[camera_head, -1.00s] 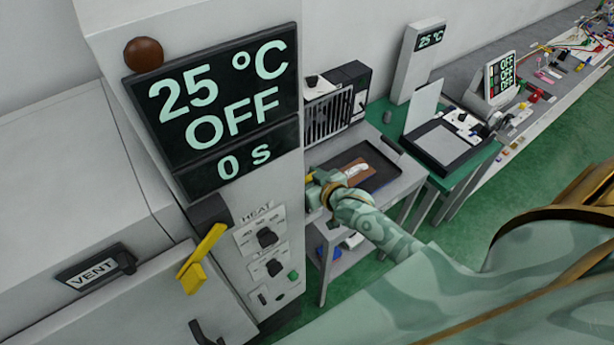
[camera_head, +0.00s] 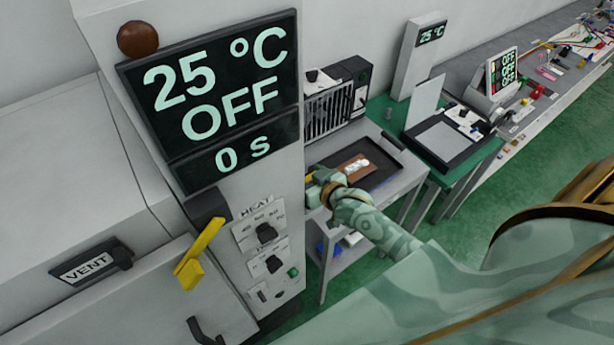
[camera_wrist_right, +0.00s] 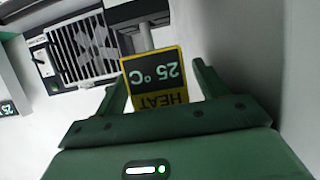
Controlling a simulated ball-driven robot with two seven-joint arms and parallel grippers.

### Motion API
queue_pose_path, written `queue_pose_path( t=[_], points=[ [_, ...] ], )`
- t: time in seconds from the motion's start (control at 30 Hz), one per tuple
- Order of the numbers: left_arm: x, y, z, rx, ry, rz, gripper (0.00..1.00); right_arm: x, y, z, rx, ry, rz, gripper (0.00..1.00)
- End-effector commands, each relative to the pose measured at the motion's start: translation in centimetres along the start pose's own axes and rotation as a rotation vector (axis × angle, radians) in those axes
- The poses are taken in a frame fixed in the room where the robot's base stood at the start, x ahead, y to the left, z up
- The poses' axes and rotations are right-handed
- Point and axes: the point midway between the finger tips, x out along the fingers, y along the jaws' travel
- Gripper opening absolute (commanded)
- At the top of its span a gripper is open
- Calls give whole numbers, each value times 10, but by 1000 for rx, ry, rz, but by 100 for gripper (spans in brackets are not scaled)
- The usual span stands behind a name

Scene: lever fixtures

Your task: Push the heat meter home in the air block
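The heat meter (camera_wrist_right: 158,80) is a yellow-edged block with a dark screen reading "HEAT 25 °C", upside down in the right wrist view. In the head view my right gripper (camera_head: 318,184) is partly hidden at the tall cabinet's edge. The air block, likely the grilled box (camera_head: 335,108), stands behind it; it also shows in the right wrist view (camera_wrist_right: 80,50). My left gripper is out of view.
A tall cabinet (camera_head: 225,100) with a "25 °C OFF" display stands close at the left, with a yellow lever (camera_head: 200,255) and knobs. A dark tray (camera_head: 365,165) lies on the bench. A green table (camera_head: 470,165) and a long cluttered bench stand at the right.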

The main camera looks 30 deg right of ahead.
Motion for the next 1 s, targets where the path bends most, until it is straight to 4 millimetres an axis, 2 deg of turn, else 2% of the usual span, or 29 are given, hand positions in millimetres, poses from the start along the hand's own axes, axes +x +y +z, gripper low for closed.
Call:
queue_pose_path(
  t=[0.17, 0.27, 0.37, 0.7, 0.83, 1.0],
  points=[
    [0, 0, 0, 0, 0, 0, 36, -1, 0, 0, 0, 0, 0, 72],
    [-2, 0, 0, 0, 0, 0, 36, -10, 0, 1, 1, -1, 0, 72],
    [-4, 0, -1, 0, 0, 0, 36, -27, 0, 0, 0, -2, 0, 72],
    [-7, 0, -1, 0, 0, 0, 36, -118, 0, 1, 0, -3, 0, 72],
    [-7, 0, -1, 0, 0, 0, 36, -144, 0, 1, 0, -2, 0, 72],
    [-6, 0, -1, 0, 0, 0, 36, -160, 0, 0, 0, -1, 0, 72]
  ],
)
